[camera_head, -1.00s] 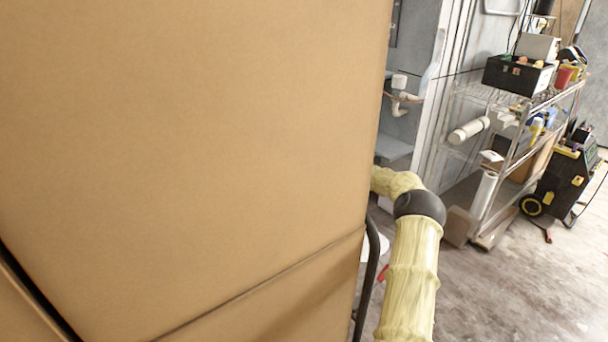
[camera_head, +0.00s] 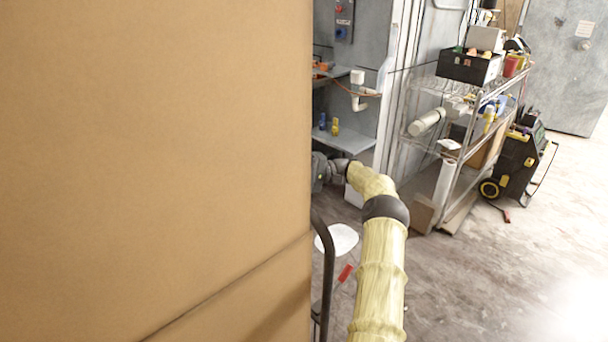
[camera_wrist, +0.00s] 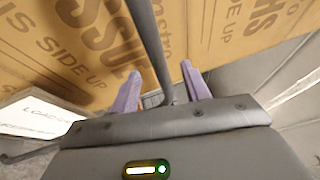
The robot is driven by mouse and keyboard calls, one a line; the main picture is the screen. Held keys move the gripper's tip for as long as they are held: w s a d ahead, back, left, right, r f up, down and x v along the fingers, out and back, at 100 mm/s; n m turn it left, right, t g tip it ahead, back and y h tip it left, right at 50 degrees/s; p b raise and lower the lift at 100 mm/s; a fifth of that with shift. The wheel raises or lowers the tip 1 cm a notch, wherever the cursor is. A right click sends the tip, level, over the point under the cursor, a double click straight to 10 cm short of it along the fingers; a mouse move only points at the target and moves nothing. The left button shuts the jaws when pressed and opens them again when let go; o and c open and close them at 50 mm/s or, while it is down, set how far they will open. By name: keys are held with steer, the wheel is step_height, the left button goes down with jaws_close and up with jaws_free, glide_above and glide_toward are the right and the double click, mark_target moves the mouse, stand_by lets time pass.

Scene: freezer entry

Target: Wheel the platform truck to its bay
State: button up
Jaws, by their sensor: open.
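The platform truck shows by its dark tubular handle (camera_head: 326,275) at the right edge of a large cardboard box stack (camera_head: 160,150), which fills the left of the head view. The truck's deck is hidden. In the wrist view my gripper (camera_wrist: 161,68) is open, with two purple fingers apart. The dark handle bar (camera_wrist: 150,45) runs between them in the picture; I cannot tell if they touch it. Printed cardboard (camera_wrist: 230,30) lies beyond. My yellow-sleeved arm reaches forward beside the box. I cannot identify the bay.
A wire shelf rack (camera_head: 462,135) with boxes and tools stands right of my arm. A black and yellow wheeled machine (camera_head: 515,165) is beside it. A white panel with partly legible lettering (camera_wrist: 40,118) shows in the wrist view. Open concrete floor (camera_head: 470,270) lies at right.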

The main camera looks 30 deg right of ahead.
steer(key=shift+v, duration=2.6)
